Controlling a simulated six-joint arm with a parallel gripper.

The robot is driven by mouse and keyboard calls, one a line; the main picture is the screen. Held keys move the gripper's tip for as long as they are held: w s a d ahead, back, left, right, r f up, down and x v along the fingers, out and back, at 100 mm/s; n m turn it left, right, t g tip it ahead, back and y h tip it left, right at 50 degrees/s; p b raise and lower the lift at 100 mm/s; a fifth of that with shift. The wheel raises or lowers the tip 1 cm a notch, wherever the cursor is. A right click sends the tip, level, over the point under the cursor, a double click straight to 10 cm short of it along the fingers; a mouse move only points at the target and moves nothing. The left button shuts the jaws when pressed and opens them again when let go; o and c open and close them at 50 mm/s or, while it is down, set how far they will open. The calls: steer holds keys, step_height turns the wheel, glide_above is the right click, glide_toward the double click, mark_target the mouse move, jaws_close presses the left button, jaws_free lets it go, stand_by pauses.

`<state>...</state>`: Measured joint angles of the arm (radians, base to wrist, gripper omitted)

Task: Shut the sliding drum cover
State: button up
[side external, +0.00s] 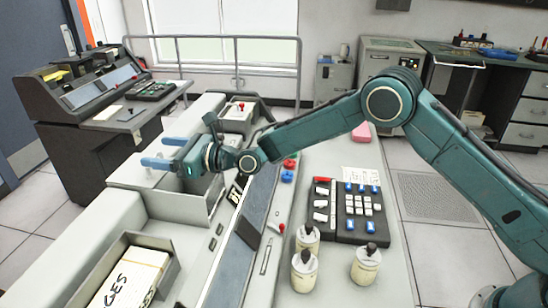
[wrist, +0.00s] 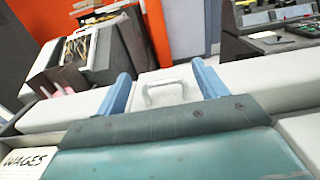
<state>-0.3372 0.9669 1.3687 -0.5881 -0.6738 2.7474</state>
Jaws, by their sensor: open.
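The drum cover appears to be the pale panel with a raised white handle (wrist: 165,88) in the wrist view. In the side view I take it to be the pale panel (side external: 130,175) below my gripper, on the long machine. My gripper (side external: 154,152) has two blue fingers, spread apart and empty, pointing left over that panel. In the wrist view my gripper (wrist: 161,68) has one finger on each side of the handle. I cannot tell whether either finger touches it. My gripper's body hides part of the cover, and how far it stands open is unclear.
A tray (side external: 166,282) holding a labelled card stack (side external: 125,282) is at the near left. A sloped dark panel (side external: 252,225), a keypad (side external: 357,210) and several cream pots (side external: 304,270) lie to the right. A dark console (side external: 85,95) stands behind, left.

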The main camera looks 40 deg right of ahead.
steer(key=shift+w+a+f, duration=0.6)
steer(key=shift+w+a, duration=0.25)
steer(key=shift+a, duration=0.05)
steer(key=shift+w+a+f, duration=0.55)
steer(key=shift+w+a, duration=0.3)
steer(key=shift+c, duration=0.4)
